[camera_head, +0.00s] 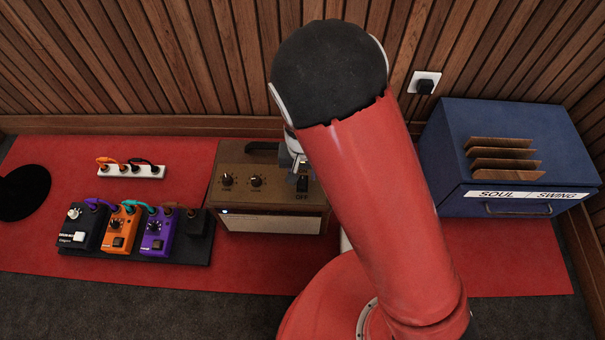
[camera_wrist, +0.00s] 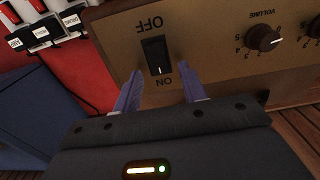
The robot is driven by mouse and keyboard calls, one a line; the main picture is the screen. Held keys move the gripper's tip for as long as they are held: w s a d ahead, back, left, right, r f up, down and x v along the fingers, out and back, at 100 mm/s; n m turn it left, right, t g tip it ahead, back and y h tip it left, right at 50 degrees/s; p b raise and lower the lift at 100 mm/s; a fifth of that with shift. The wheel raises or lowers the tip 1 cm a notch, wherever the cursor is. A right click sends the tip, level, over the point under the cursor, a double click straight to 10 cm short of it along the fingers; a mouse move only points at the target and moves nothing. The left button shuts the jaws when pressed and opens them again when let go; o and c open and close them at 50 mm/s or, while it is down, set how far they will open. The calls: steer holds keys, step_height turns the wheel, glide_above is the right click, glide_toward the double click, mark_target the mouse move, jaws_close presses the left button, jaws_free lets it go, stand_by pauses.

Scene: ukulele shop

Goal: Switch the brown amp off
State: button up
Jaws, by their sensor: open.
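The brown amp (camera_head: 262,163) stands on the red mat against the wall, with two knobs on its panel and a small lit light at its front left. Its black rocker switch (camera_wrist: 157,56) shows in the wrist view between the labels OFF and ON; which side is pressed in is hard to tell. My gripper (camera_wrist: 159,70) is open and empty, one finger on each side of the switch near the ON label. I cannot tell whether the fingers touch the panel. In the head view my arm hides most of my gripper (camera_head: 293,160) and the amp's right end.
A blue record box (camera_head: 455,160) stands right of the amp. A pedalboard (camera_head: 190,258) with several coloured pedals lies to the left, below a white power strip (camera_head: 130,171). A volume knob (camera_wrist: 262,38) sits beside the switch. A wall socket (camera_head: 424,83) holds a black plug.

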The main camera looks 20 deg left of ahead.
steer(key=shift+f, duration=0.55)
steer(key=shift+c, duration=0.3)
jaws_close()
steer(key=shift+s+d+t, duration=0.1)
steer(key=shift+s+t, duration=0.1)
steer(key=shift+t, duration=0.3)
steer(key=shift+s+r+t+y, duration=0.2)
steer(key=shift+t+y, duration=0.3)
steer(key=shift+t, duration=0.6)
steer(key=shift+o, duration=0.3)
jaws_free()
